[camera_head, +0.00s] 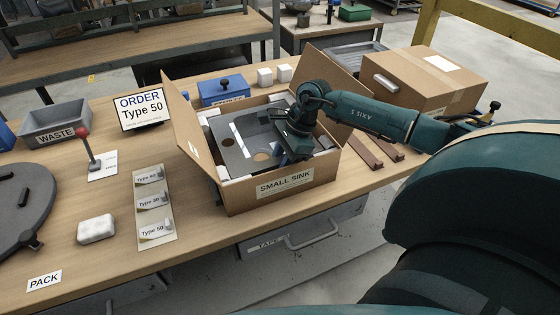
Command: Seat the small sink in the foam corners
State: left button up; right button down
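The small dark grey sink (232,157) is inside the open cardboard box labelled SMALL SINK (283,193). White foam corners show at the box's left end, one near the front left (223,172). I cannot tell whether the sink rests fully down in them. My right gripper (287,156) reaches down into the box at the sink's right part. Its wrist and arm hide that part and most of the right-hand foam. Its fingertips are too small and dark to tell whether they are shut on the sink. My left gripper is not in view.
Raised box flaps stand at left (188,117) and back right (333,77). A blue box (223,92) and white blocks (273,75) stand behind. A closed carton (430,80) and brown strips (372,150) are at right. A white block (96,229) lies front left.

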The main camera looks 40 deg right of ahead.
jog(key=c, duration=1.4)
grip_release()
jog(key=shift+c, duration=0.2)
jog(key=shift+r, duration=0.15)
jog(key=b+v, duration=0.1)
jog(key=v, duration=1.1)
jog(key=shift+s, duration=0.1)
jog(key=shift+a, duration=0.1)
